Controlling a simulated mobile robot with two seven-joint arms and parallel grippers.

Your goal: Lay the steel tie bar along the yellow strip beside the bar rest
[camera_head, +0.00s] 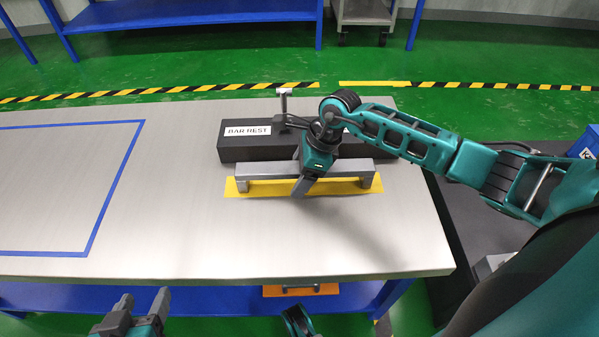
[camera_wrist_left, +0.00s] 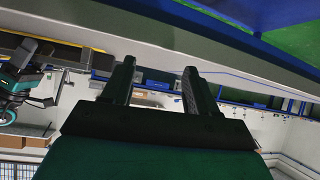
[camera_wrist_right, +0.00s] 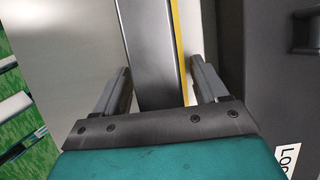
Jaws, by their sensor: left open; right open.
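The grey steel tie bar (camera_head: 268,171) lies lengthwise on the yellow strip (camera_head: 233,188), in front of the black bar rest (camera_head: 232,151) labelled BAR REST. Its two end feet appear to stand on the strip. My right gripper (camera_head: 303,187) is over the bar's middle and hides part of it. In the right wrist view, the bar (camera_wrist_right: 150,45) runs between the open fingers, with gaps on both sides, and the yellow strip (camera_wrist_right: 178,35) shows along one edge. My left gripper (camera_head: 141,302) is open and empty, low beyond the table's front edge.
A small metal T-shaped post (camera_head: 283,100) stands behind the bar rest. A blue-outlined area (camera_head: 118,185) on the left of the steel table (camera_head: 180,225) is empty. The table's front is clear. An orange item (camera_head: 300,289) is below the table's front edge.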

